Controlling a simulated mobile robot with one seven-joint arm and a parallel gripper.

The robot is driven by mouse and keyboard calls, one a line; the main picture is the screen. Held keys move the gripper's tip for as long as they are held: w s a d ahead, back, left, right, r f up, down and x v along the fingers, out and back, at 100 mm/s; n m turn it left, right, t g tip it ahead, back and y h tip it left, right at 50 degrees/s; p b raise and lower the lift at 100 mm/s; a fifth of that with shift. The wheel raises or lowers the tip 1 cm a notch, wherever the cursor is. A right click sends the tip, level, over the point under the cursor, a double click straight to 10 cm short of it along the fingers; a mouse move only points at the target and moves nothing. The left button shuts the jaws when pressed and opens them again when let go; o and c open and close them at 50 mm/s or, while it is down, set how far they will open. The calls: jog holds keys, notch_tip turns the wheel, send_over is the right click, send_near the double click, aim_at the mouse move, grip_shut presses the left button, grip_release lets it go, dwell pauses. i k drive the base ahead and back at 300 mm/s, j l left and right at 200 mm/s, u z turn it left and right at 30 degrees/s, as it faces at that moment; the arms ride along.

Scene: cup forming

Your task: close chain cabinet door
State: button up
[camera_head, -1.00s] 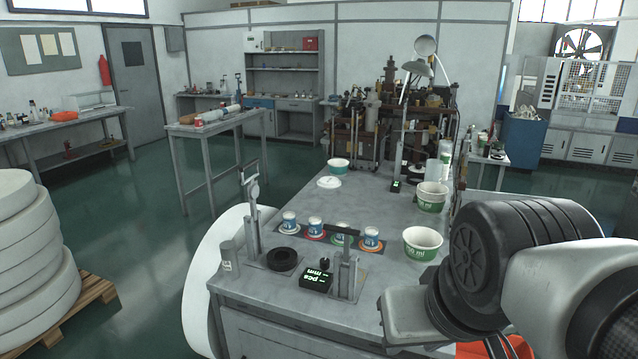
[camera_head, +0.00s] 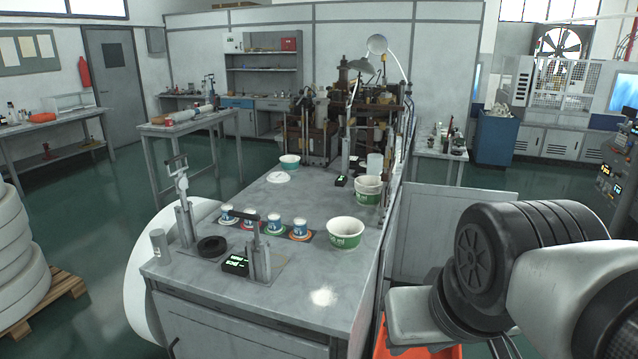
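A flat grey panel (camera_head: 440,232), which looks like the chain cabinet door, stands out to the right from the side of the machine bench (camera_head: 290,318). It appears swung open. My arm covers its lower right part, and its hinge and any handle cannot be made out. My arm, with black rings and a white link, fills the lower right of the view, in front of the panel. My gripper's fingers do not show, so I cannot tell their state. No contact between my arm and the panel is visible.
An orange-red object (camera_head: 415,352) lies low beneath my arm. A blue bin (camera_head: 496,138) stands at the back right. Green floor is open on the left.

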aim_at(429, 215)
jog(key=l, duration=0.6)
jog(key=k+l, duration=0.15)
jog(key=l, duration=0.4)
jog(key=i+l, duration=0.15)
jog(key=l, duration=0.25)
jog(key=i+l+z, duration=0.1)
jog(key=l, duration=0.25)
jog(key=i+l, duration=0.2)
jog(key=l, duration=0.15)
jog(key=i+l, duration=0.15)
jog(key=i, duration=0.15)
jog(key=i+l+z, duration=0.1)
jog(key=i, duration=0.2)
